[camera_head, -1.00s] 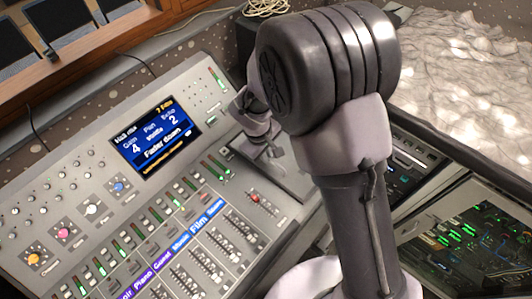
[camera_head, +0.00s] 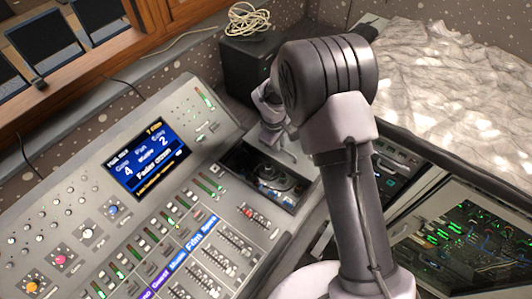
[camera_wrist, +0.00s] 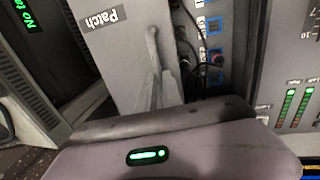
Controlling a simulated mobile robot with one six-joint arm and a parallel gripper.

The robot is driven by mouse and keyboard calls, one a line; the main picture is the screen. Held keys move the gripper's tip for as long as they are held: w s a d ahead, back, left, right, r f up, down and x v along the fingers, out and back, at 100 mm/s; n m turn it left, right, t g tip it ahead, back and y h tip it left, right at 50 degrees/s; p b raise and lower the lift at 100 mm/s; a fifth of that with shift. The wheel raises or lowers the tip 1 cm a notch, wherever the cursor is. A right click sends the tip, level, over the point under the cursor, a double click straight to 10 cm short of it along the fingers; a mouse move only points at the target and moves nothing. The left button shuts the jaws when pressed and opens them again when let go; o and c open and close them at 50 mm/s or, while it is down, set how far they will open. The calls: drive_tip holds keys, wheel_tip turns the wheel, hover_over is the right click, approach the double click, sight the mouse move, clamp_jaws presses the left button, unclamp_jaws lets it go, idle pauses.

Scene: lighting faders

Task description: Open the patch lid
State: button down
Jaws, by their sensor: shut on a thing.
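The patch lid (camera_wrist: 118,62) is a light grey panel with a black "Patch" label in the wrist view. In the head view the lid (camera_head: 290,150) is a pale plate below my gripper (camera_head: 275,143), partly hidden by it. My gripper (camera_wrist: 155,85) is shut on the lid's slim grey handle (camera_wrist: 152,38); the exact contact is hard to make out. The lid stands partly off its opening. The patch compartment (camera_head: 262,176) is uncovered beside it, dark inside with cables. Blue-framed sockets and black cables (camera_wrist: 207,50) show in the wrist view.
The mixing console (camera_head: 60,225) with knobs, faders and a lit screen (camera_head: 146,158) lies left of my arm. A dark box (camera_head: 252,62) with a coiled cable stands behind. A rack with green lights (camera_head: 465,235) is at right, below crumpled pale sheeting (camera_head: 440,75).

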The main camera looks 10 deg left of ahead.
drive_tip(key=shift+w+d, duration=0.35)
drive_tip(key=shift+w, duration=0.3)
drive_tip(key=c, duration=1.5)
unclamp_jaws()
drive_tip(key=shift+s, duration=0.1)
wheel_tip(320, 180, up, 17)
drive_tip(key=s+a+p, duration=0.1)
drive_tip(key=s+p, duration=0.2)
drive_tip(key=shift+a, duration=0.35)
